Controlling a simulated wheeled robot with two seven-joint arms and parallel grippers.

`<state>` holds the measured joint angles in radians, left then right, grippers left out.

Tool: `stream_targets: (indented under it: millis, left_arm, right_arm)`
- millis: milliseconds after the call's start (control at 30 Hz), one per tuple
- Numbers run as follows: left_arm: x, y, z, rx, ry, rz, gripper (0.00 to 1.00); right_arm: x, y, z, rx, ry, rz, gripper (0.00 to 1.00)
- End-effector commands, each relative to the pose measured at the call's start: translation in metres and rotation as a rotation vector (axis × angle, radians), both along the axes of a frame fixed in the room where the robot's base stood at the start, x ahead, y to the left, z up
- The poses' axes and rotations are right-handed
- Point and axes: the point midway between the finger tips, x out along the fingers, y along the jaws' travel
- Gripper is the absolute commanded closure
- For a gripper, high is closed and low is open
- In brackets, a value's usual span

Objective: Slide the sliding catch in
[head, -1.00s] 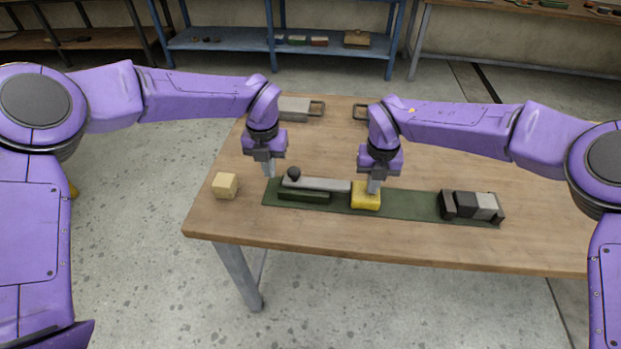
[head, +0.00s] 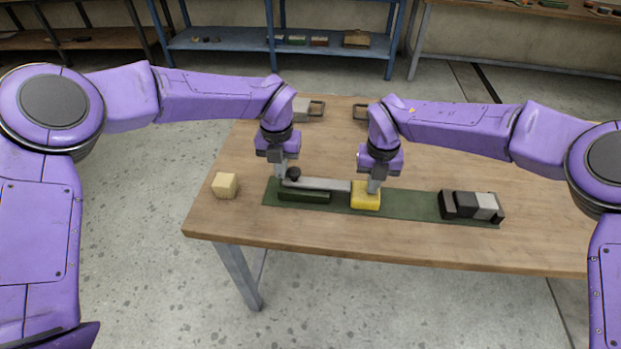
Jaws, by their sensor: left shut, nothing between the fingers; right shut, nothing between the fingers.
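The sliding catch is a grey bar (head: 325,184) with a round black knob (head: 293,174) near its left end. It lies along a dark green base plate (head: 408,207), behind a low dark green rail (head: 303,196). The bar's right end is at a yellow block (head: 365,198) on the plate. My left gripper (head: 281,178) is shut and empty, pointing down just left of the knob; I cannot tell whether it touches it. My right gripper (head: 374,188) is shut and empty, its tips down at the top of the yellow block, partly hiding it.
A black and grey block set (head: 471,205) stands at the plate's right end. A loose cream cube (head: 225,185) sits left of the plate. Grey handled pieces (head: 302,108) lie at the table's back, partly behind my arms. The table (head: 340,238) is clear in front.

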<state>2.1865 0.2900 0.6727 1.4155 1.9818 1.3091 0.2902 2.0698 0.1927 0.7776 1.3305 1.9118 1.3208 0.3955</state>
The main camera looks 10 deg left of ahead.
Motion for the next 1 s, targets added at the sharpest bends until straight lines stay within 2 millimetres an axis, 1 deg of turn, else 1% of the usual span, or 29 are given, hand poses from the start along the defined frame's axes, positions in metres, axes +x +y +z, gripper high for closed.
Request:
stream_targets:
  millis: [33,800,900,1000]
  left_arm:
    - [0.000,-0.002,-0.001,0.000,0.000,0.000,1.00]
    - [0.000,-0.025,-0.001,-0.001,0.001,-0.001,1.00]
    - [0.000,-0.025,0.000,-0.001,0.001,0.000,1.00]
    - [0.000,-0.022,0.008,-0.002,-0.001,0.000,1.00]
  right_arm:
    - [-0.005,0.001,-0.007,-0.004,0.017,0.002,1.00]
    - [-0.005,0.001,-0.007,-0.004,0.017,0.002,1.00]
    - [-0.005,0.001,-0.007,-0.004,0.017,0.002,1.00]
    - [-0.005,0.001,-0.007,-0.004,0.017,0.002,1.00]
